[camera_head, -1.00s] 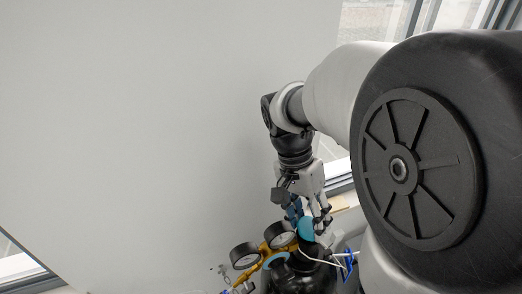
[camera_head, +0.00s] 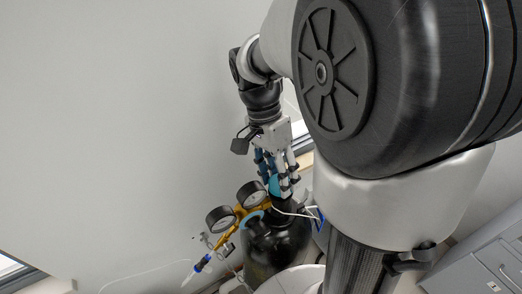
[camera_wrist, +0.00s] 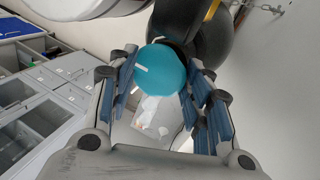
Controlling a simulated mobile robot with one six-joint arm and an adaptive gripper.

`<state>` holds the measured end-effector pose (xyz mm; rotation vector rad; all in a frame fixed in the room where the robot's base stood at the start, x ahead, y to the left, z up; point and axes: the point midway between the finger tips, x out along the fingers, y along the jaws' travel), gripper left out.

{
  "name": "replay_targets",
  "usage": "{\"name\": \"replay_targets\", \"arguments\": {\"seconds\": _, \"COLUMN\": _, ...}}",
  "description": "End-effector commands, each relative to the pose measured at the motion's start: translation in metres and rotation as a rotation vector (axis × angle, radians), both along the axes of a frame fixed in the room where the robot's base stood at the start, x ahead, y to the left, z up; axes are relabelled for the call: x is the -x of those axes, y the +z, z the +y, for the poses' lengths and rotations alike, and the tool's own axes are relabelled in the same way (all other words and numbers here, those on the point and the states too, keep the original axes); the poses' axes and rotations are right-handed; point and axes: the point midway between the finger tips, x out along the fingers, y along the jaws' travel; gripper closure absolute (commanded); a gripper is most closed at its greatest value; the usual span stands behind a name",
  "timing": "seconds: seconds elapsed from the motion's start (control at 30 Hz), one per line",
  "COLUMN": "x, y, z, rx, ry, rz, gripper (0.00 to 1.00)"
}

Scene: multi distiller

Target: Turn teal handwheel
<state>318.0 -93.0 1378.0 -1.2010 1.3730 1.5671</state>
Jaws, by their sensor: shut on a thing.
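The teal handwheel (camera_wrist: 163,76) sits between the blue-padded fingers of my gripper (camera_wrist: 160,85) in the wrist view, with a white mark on its face. In the head view the teal handwheel (camera_head: 274,185) is partly hidden behind the fingers of my gripper (camera_head: 277,178), at the top of a black gas cylinder (camera_head: 277,250). My gripper is shut on the handwheel from above. A second teal knob (camera_head: 251,216) shows lower on the brass regulator (camera_head: 236,217), in front of the cylinder.
Two round gauges (camera_head: 221,219) stand on the regulator, left of my gripper. A blue-ended hose fitting (camera_head: 201,264) hangs below them. White cable loops beside the cylinder neck. Grey drawers (camera_head: 490,262) stand at the right. The wall at the left is bare.

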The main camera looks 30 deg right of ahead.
Motion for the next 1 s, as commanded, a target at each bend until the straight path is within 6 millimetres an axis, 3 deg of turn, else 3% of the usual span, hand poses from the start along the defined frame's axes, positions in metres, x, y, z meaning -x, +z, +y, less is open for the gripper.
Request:
{"name": "replay_targets", "arguments": {"seconds": 0.03, "x": 0.003, "y": -0.003, "z": 0.0, "rx": -0.002, "ry": -0.004, "rz": 0.01, "gripper": 0.78}}
{"name": "replay_targets", "arguments": {"seconds": 0.07, "x": 0.003, "y": -0.003, "z": 0.0, "rx": -0.002, "ry": -0.004, "rz": 0.01, "gripper": 0.53}}
{"name": "replay_targets", "arguments": {"seconds": 0.37, "x": 0.002, "y": -0.002, "z": 0.0, "rx": -0.002, "ry": -0.002, "rz": 0.005, "gripper": 0.33}}
{"name": "replay_targets", "arguments": {"seconds": 0.77, "x": -0.001, "y": 0.003, "z": 0.0, "rx": -0.001, "ry": 0.0, "rz": 0.001, "gripper": 0.32}}
{"name": "replay_targets", "arguments": {"seconds": 1.0, "x": -0.015, "y": 0.042, "z": 0.003, "rx": 0.0, "ry": 0.001, "rz": -0.003, "gripper": 0.32}}
